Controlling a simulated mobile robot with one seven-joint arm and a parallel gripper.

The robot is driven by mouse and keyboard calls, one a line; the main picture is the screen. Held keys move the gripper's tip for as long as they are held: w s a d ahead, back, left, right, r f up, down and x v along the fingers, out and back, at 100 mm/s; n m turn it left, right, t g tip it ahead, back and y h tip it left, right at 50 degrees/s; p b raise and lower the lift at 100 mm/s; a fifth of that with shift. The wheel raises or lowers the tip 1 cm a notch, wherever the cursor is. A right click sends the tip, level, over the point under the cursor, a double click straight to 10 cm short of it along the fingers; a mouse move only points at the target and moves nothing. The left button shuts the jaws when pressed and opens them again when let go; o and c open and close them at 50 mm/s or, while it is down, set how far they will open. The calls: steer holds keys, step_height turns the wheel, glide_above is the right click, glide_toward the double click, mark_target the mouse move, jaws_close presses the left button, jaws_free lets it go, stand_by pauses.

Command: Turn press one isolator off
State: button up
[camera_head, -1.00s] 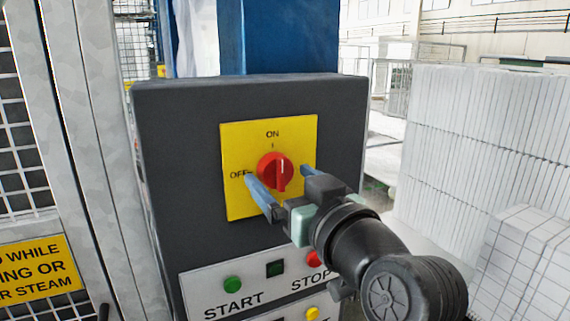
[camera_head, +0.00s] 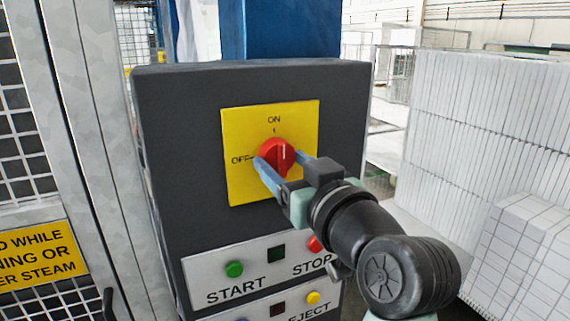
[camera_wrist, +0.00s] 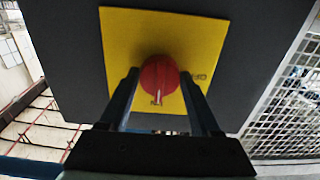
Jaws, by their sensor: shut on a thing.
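The press isolator is a red rotary knob (camera_head: 277,155) on a yellow plate (camera_head: 240,185) marked ON at the top and OFF at the left. The knob's pale pointer line stands upright, in line with ON. My gripper (camera_head: 283,164) is shut on the knob, with one blue finger on its left and one on its right. In the wrist view the red knob (camera_wrist: 159,80) sits between the two dark fingers, and the plate's lettering appears upside down.
The plate is on a dark control box (camera_head: 180,120). Below are a green START button (camera_head: 234,269), a red STOP button (camera_head: 315,244) and a yellow button (camera_head: 313,297). A mesh guard (camera_head: 25,130) stands left; white stacked blocks (camera_head: 490,140) stand right.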

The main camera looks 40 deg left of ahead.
steer(key=shift+f+b, duration=0.1)
steer(key=shift+b, duration=0.4)
steer(key=shift+f+n+b, duration=0.1)
steer(key=shift+n+b, duration=0.7)
steer(key=shift+b, duration=0.25)
steer(key=n+b, duration=0.2)
steer(key=b, duration=0.2)
steer(key=shift+f, duration=0.1)
steer(key=n+b, duration=0.5)
steer(key=shift+w, duration=0.1)
steer(key=n+b, duration=0.2)
steer(key=n, duration=0.1)
steer(key=n+b, duration=0.1)
steer(key=shift+r, duration=0.25)
steer(key=n+b, duration=0.2)
steer(key=n, duration=0.3)
steer(key=shift+r, duration=0.15)
